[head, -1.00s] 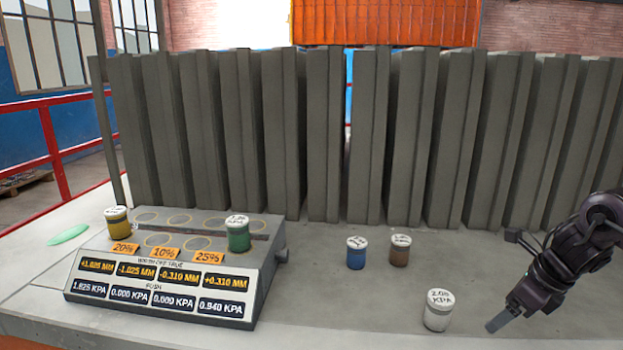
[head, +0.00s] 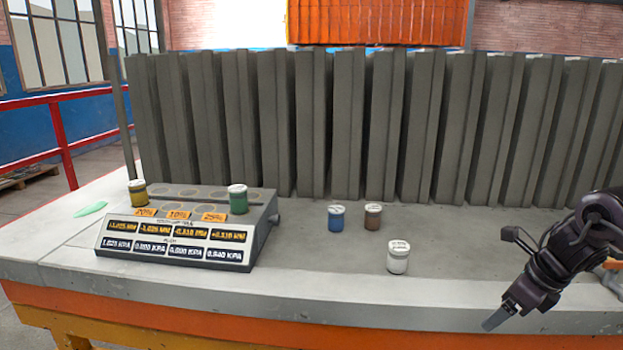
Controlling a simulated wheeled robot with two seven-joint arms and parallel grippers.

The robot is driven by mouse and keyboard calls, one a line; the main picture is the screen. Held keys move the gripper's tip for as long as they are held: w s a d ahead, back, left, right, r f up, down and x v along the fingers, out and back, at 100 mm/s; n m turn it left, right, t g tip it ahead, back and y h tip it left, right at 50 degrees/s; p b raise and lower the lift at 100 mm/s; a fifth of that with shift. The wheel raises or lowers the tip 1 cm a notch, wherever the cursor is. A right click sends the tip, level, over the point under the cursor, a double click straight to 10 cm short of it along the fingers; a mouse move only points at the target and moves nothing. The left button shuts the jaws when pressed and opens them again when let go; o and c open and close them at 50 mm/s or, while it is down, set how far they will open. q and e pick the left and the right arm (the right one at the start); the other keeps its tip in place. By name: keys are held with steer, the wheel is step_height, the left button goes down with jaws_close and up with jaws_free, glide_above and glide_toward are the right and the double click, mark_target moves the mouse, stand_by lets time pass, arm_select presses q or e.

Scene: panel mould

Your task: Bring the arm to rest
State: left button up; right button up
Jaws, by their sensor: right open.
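My right arm comes in from the right, and its dark gripper (head: 500,313) hangs low near the table's front edge. It is open, and I see nothing between its fingers. It is apart from the white jar (head: 398,259), which stands upright to its upper left. My left gripper is not in view.
A blue jar (head: 336,219) and a brown jar (head: 373,217) stand on the concrete table (head: 330,285). A grey console (head: 190,202) holds a yellow jar (head: 137,193) and a green jar (head: 238,199). Upright grey panels (head: 313,125) line the back. A green flat piece (head: 91,208) lies left.

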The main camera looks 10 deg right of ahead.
steer(key=w+a+f+m+t+y, duration=0.25)
steer(key=w+a+f+m, duration=0.55)
steer(key=w+a+f, duration=0.55)
steer(key=s+a+f+m, duration=0.25)
steer(key=f+m, duration=0.45)
steer(key=f, duration=0.5)
steer(key=s+a+f+m, duration=0.1)
steer(key=s+f+m, duration=0.35)
steer(key=f, duration=0.85)
steer(key=s+a+f+m+g+h, duration=0.1)
steer(key=s+a+f+m+h, duration=0.1)
steer(key=s+f+m, duration=0.85)
steer(key=s+a+f+m+g+h, duration=0.2)
steer(key=s+f+m, duration=0.3)
steer(key=s+f, duration=1)
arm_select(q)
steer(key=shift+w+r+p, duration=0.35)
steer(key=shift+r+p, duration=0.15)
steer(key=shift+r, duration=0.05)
arm_select(e)
steer(key=s+a+m+g, duration=0.2)
steer(key=s+m, duration=0.2)
steer(key=s, duration=1.5)
steer(key=shift+s+a+f+h, duration=0.15)
steer(key=shift+s+h, duration=0.05)
steer(key=shift+h, duration=0.15)
steer(key=shift+g, duration=0.25)
